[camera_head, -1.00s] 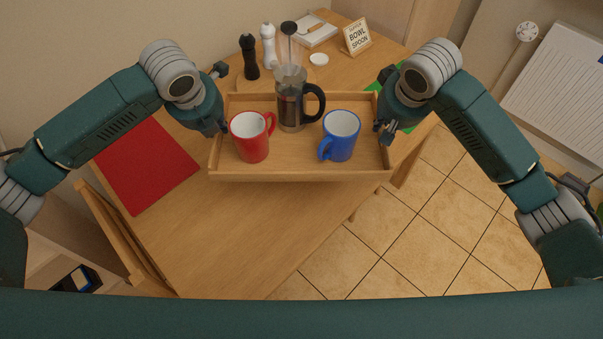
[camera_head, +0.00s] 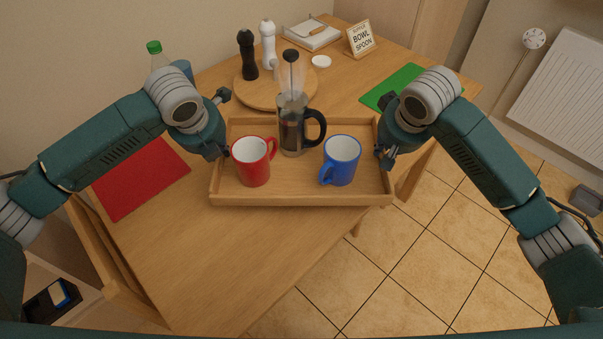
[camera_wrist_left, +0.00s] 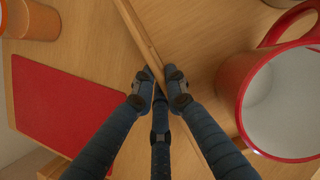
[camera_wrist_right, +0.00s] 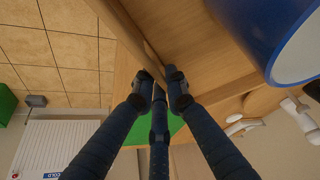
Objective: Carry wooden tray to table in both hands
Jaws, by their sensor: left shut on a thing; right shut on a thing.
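The wooden tray (camera_head: 300,198) is over the table (camera_head: 230,260) in the head view and looks level; I cannot tell whether it touches the tabletop. It bears a red mug (camera_head: 252,166), a French press (camera_head: 291,130) and a blue mug (camera_head: 341,162), all upright. My left gripper (camera_head: 222,152) is shut on the tray's left wall, and the left wrist view shows the fingers (camera_wrist_left: 160,82) on either side of that wall. My right gripper (camera_head: 382,158) is shut on the right wall, which also shows between the fingers in the right wrist view (camera_wrist_right: 160,82).
A red mat (camera_head: 140,180) lies left and a green mat (camera_head: 392,84) lies at the back right. A round board (camera_head: 262,92) with dark and white mills stands behind the tray. The front tabletop is clear.

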